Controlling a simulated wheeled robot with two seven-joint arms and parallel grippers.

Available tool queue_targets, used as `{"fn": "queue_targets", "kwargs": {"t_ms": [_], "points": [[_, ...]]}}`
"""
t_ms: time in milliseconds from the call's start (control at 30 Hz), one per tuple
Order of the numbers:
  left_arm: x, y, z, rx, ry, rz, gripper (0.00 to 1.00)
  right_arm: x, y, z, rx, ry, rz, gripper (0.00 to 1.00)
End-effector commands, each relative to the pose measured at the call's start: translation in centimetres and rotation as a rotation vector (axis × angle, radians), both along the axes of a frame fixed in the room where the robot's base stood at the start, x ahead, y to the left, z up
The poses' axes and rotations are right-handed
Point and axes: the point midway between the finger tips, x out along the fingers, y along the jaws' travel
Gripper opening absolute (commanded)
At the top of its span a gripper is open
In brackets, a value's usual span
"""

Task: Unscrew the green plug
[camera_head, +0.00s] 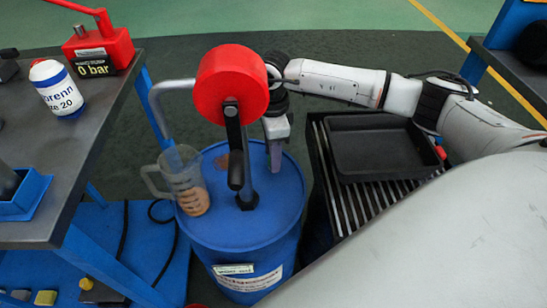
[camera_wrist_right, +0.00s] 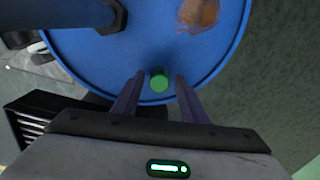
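The green plug (camera_wrist_right: 159,79) sits in the top of the blue drum (camera_wrist_right: 215,90), near its rim, in the right wrist view. In the head view the drum (camera_head: 245,235) stands in the middle, and the plug is hidden there. My right gripper (camera_head: 275,160) points down over the right side of the drum top. In the wrist view its two dark fingers (camera_wrist_right: 160,88) are apart, one on each side of the plug, with a gap to it. I cannot tell the finger height exactly. My left gripper is not in view.
A red hand pump (camera_head: 232,85) with a black crank rises from the drum, close to my right gripper. A glass jug (camera_head: 183,180) with brown liquid is at the drum's left. A black tray (camera_head: 380,147) rests on a slatted stand at right. A workbench (camera_head: 75,150) stands left.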

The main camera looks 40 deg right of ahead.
Motion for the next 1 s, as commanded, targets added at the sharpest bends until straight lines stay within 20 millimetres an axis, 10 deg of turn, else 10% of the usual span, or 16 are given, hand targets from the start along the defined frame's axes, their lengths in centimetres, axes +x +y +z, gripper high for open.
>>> {"fn": "queue_targets", "kwargs": {"t_ms": [600, 1000], "points": [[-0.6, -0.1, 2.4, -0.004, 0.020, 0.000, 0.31, 0.1, -0.1, 0.3, 0.001, 0.001, -0.629, 0.40], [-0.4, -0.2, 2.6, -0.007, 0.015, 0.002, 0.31, 0.1, -0.2, 0.1, 0.000, -0.001, -0.671, 0.40]]}}
